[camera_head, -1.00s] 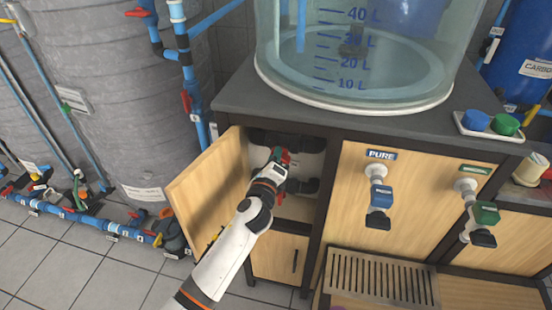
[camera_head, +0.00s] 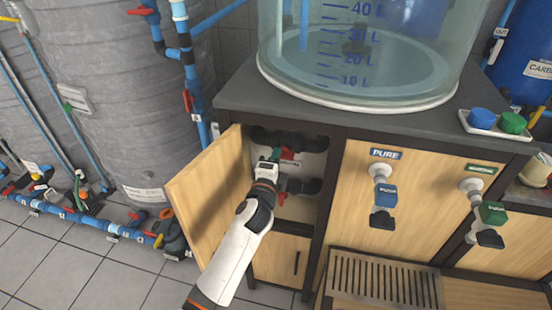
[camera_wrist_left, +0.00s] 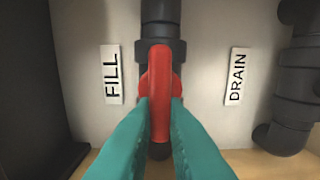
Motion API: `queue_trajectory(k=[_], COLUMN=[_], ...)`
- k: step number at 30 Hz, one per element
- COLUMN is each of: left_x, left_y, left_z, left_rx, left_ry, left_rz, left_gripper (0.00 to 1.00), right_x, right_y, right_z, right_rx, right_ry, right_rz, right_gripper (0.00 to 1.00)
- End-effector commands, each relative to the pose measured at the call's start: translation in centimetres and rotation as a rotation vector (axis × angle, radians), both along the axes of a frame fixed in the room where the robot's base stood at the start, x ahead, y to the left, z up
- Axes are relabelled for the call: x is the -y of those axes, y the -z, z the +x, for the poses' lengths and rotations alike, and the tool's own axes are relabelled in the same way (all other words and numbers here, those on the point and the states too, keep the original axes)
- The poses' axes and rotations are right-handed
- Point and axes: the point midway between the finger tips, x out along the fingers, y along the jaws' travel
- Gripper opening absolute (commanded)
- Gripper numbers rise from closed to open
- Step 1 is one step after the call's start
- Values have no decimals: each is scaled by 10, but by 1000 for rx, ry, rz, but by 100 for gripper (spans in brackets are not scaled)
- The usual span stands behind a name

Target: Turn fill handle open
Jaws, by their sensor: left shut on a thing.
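The red fill handle (camera_wrist_left: 160,85) sits on a black pipe valve, right of the FILL label (camera_wrist_left: 112,75) in the left wrist view. It stands upright in that picture, in line with the pipe. The two teal fingers of my left gripper (camera_wrist_left: 160,125) are shut on it, one on each side. In the head view my left gripper (camera_head: 276,157) reaches into the open cabinet, and red shows beside it. The gripper hides part of the valve there. My right gripper is not in view.
The open wooden cabinet door (camera_head: 208,195) stands left of my arm. The DRAIN label (camera_wrist_left: 236,77) and another black pipe (camera_wrist_left: 295,95) are to the right. A clear tank (camera_head: 360,60) stands on the counter above. PURE tap (camera_head: 385,193) is on the panel to the right.

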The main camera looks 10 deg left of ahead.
Motion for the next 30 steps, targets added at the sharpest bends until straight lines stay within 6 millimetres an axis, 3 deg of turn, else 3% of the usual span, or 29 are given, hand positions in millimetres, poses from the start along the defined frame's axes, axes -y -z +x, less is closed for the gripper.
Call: queue_trajectory(k=[13,14,17,26,30], left_x=[0,0,0,0,0], left_y=[2,2,2,1,1], left_z=[0,0,0,-1,-13], left_rx=[-4,-4,-4,-1,-1], left_ry=[0,0,0,0,0], left_rz=[-13,-13,-12,-10,-9], left_gripper=[0,17,33,34,34], right_x=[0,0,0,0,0], right_y=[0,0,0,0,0], right_z=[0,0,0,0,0], right_rx=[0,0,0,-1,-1], right_ry=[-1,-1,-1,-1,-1], right_rz=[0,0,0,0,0], right_gripper=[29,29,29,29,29])
